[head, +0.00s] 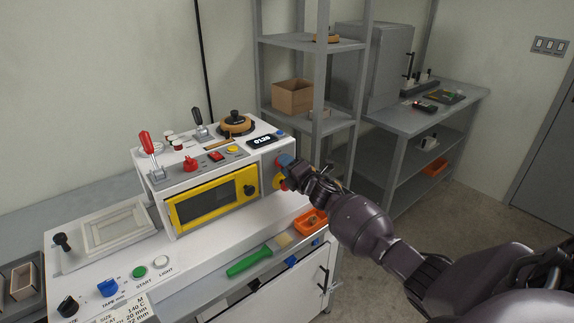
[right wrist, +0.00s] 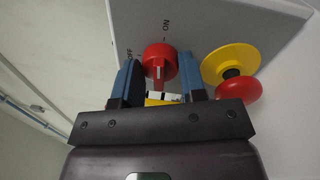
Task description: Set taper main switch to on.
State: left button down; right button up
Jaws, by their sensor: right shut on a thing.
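The main switch, a red rotary knob (right wrist: 160,63), sits on the grey side panel of the machine. ON is printed above it and OFF to its left in the right wrist view. A pale mark on the knob runs roughly up and down, about in line with ON. My right gripper (right wrist: 158,85) has its blue fingers on either side of the knob and is shut on it. My left gripper is not in view.
A red mushroom button (right wrist: 238,90) on a yellow disc sits close to the right finger. The machine top carries a red lever (head: 146,142) and other controls. An orange bin (head: 311,222) stands below my right gripper. Grey shelving (head: 318,90) stands behind.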

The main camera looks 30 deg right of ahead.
jog(key=shift+m, duration=0.6)
jog(key=o, duration=0.9)
jog(key=shift+s, duration=0.1)
jog(key=s, duration=1)
jog(key=shift+s+d+f+p, duration=0.3)
jog(key=shift+d+f+p, duration=0.1)
jog(key=shift+m, duration=0.3)
